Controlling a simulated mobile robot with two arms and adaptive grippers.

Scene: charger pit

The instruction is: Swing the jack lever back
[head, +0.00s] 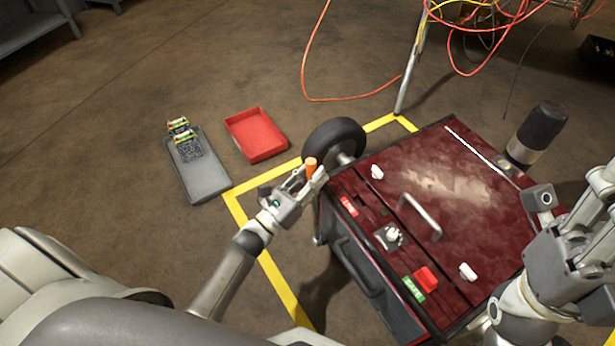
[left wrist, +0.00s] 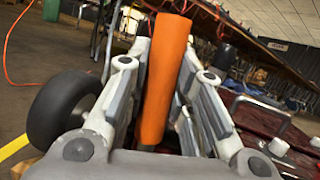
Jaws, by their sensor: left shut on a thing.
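The jack lever's orange handle (head: 310,167) stands at the left edge of the dark red machine (head: 455,180), beside its black wheel (head: 336,140). My left gripper (head: 303,178) is shut on the handle, and the orange tip sticks out above the fingers. In the left wrist view the orange handle (left wrist: 166,75) runs between the two fingers, leaning slightly. The lever's lower end is hidden by the gripper. My right gripper (head: 590,215) is above the machine's right side, partly cut off by the picture edge; its finger opening is unclear.
A red tray (head: 257,135) and a grey case (head: 195,165) with small green-ended parts lie on the floor to the left. The machine top has a metal handle (head: 421,216) and white knobs. Orange cables hang from a metal stand behind. Yellow floor tape borders the machine.

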